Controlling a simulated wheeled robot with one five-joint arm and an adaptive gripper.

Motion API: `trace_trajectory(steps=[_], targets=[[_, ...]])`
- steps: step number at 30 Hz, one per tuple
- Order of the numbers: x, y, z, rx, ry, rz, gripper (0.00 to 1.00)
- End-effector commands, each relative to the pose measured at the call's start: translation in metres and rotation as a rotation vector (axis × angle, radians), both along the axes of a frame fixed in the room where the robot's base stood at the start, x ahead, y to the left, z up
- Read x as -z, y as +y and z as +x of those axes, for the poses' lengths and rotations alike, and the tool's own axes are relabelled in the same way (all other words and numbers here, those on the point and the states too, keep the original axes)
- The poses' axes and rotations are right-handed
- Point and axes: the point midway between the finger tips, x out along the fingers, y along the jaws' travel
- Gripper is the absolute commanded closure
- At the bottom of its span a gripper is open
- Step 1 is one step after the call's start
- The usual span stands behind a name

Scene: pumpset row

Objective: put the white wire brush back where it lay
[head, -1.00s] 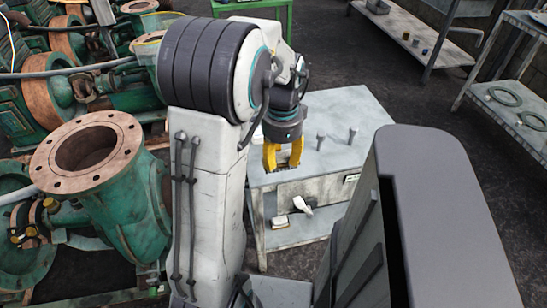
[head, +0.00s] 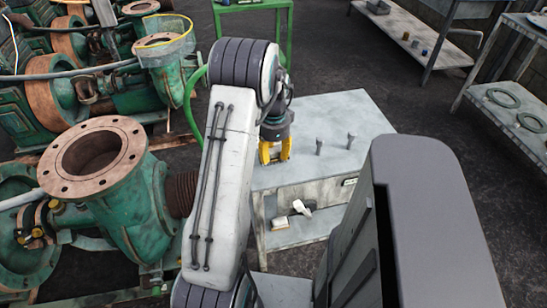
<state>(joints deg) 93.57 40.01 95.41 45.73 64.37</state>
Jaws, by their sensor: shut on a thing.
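My gripper (head: 275,153) has yellow fingers and points down over the left part of the grey bench top (head: 325,112). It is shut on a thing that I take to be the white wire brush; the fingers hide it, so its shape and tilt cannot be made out. I cannot tell whether it touches the bench top. Two upright grey pegs, a left one (head: 319,146) and a right one (head: 350,140), stand on the bench to the right of the gripper.
Small pale things, including a white one (head: 301,208), lie on the bench's lower shelf (head: 315,228). A green pump with a brown flange (head: 92,160) stands at left. A green-legged table (head: 250,5) is behind. Shelving with rings (head: 502,97) is at right.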

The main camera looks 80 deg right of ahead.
Motion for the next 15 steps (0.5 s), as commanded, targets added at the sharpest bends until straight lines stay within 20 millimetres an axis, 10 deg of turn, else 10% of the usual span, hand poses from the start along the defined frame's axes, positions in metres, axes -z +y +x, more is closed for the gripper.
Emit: trace_trajectory(steps=[15], targets=[[0.027,0.000,0.000,0.000,0.000,0.000,0.96]])
